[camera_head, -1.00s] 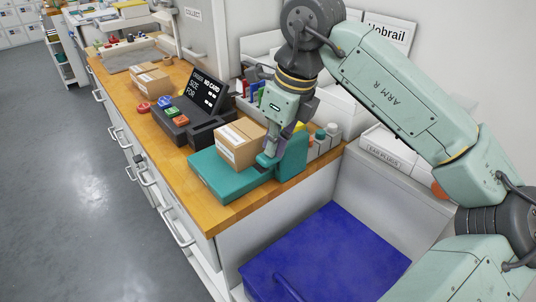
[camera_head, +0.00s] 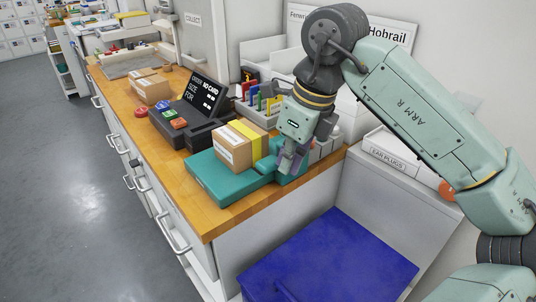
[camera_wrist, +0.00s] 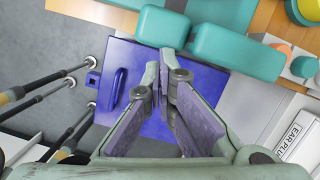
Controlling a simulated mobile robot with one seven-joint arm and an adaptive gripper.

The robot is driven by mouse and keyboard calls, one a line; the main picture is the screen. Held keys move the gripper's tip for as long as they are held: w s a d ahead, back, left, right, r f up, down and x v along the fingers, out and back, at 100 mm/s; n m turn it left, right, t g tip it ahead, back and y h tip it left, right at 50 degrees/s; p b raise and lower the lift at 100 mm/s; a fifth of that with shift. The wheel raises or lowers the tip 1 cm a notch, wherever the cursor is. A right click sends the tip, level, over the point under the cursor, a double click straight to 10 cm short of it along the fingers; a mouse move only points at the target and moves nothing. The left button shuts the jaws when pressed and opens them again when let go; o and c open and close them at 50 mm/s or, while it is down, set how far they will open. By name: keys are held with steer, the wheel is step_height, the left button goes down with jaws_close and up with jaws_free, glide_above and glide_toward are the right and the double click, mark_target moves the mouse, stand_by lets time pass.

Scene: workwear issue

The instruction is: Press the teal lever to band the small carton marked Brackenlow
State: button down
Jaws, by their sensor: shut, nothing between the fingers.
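The small carton (camera_head: 240,148) stands on the teal bander's base (camera_head: 215,182) at the counter's near end. A yellow band runs over its top and down its side. Its white label is too small to read. A teal lever (camera_head: 264,166) sits low beside the carton, partly hidden by my gripper. My gripper (camera_head: 286,170) is shut and empty, just right of the lever, in front of the bander's upright housing. In the wrist view, the fingers (camera_wrist: 162,62) show below teal bander parts (camera_wrist: 238,50), seemingly apart from them.
A dark order display (camera_head: 205,95) with coloured buttons stands left of the bander. Other cartons (camera_head: 153,90) lie farther along the counter. A rack of coloured items (camera_head: 262,102) is behind. A blue-lidded bin (camera_head: 330,258) and an ear plugs box (camera_head: 390,155) are at the right.

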steer(key=v, duration=1.2)
steer(key=shift+f, duration=0.1)
stand_by(0.5)
